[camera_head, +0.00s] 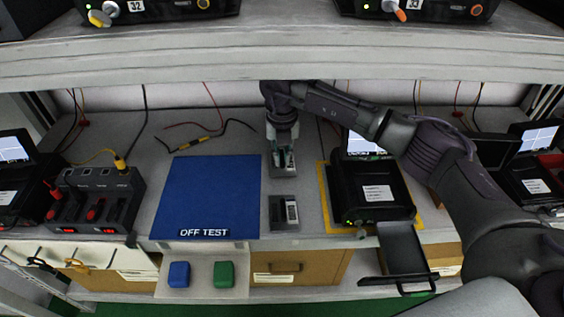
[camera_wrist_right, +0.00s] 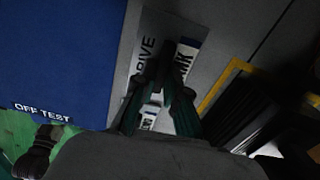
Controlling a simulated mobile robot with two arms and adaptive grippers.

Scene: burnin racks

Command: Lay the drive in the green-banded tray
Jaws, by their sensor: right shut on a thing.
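My right gripper (camera_head: 283,158) reaches down to the bench, right of the blue mat. It is shut on a grey drive (camera_head: 284,171), whose lower edge is hard to see. In the right wrist view the dark fingers (camera_wrist_right: 165,80) come together over a grey plate with lettering (camera_wrist_right: 155,30); the hold itself is partly hidden. A second grey piece with a white label (camera_head: 278,210) lies in front, apart from the gripper. A dark tray (camera_head: 403,250) sticks out of the black unit at right; I cannot make out a green band on it. My left gripper is not in view.
The blue OFF TEST mat (camera_head: 210,190) lies left of the gripper. The black unit (camera_head: 345,190) stands right on a yellow outline. A charger-like block (camera_head: 95,190) stands far left. Blue (camera_head: 178,274) and green (camera_head: 222,274) blocks sit at front. A shelf (camera_head: 200,62) crosses above.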

